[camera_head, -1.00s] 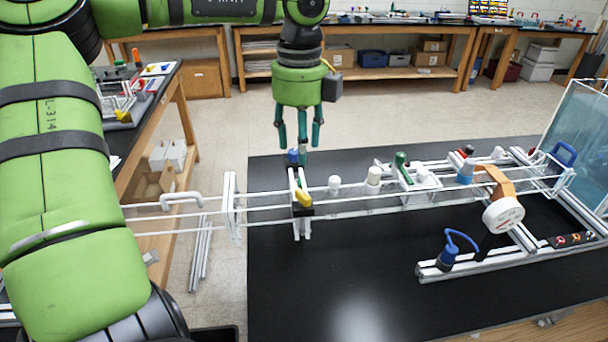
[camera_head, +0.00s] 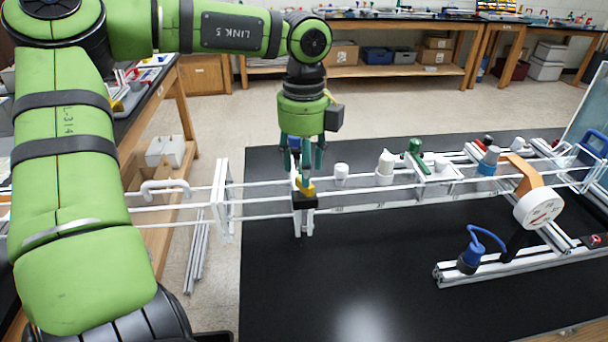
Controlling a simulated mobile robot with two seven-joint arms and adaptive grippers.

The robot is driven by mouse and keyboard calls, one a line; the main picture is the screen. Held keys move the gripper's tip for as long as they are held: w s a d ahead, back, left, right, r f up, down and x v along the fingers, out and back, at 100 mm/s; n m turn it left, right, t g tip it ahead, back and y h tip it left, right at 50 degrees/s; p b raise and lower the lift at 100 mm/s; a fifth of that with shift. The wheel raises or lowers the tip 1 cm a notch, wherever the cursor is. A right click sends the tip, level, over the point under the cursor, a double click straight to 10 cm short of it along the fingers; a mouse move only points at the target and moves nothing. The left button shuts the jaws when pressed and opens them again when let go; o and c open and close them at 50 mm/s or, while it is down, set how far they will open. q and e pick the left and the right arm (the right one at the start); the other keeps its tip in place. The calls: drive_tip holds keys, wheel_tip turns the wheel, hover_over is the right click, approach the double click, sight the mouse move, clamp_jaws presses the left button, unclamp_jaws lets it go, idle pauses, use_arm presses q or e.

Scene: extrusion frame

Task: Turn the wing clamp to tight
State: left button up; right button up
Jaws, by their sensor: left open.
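The wing clamp appears to be the yellow wing piece (camera_head: 305,186) on a black block (camera_head: 304,202), mounted on a white upright that crosses the long rails. Its exact turn angle is too small to tell. My left gripper (camera_head: 303,171) points straight down with its green fingers open, just above and around the top of the yellow piece. I cannot tell whether the fingers touch it. A blue knob (camera_head: 294,142) behind the fingers is partly hidden. My right gripper is out of view.
The white rails (camera_head: 370,206) run across the black table (camera_head: 350,270). Right of the clamp stand a white knob (camera_head: 341,172), a white bottle (camera_head: 385,165) and a green handle (camera_head: 414,147). A round white gauge (camera_head: 538,208) and a blue hooked part (camera_head: 470,258) stand at right.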

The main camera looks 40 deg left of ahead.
use_arm(q)
wheel_tip(320, 180, down, 2)
drive_tip(key=shift+f+p, duration=0.1)
drive_tip(key=shift+p, duration=0.25)
drive_tip(key=shift+f, duration=0.6)
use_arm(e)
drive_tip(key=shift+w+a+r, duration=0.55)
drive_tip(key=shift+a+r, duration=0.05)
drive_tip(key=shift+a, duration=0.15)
use_arm(q)
drive_tip(key=shift+c, duration=0.4)
clamp_jaws()
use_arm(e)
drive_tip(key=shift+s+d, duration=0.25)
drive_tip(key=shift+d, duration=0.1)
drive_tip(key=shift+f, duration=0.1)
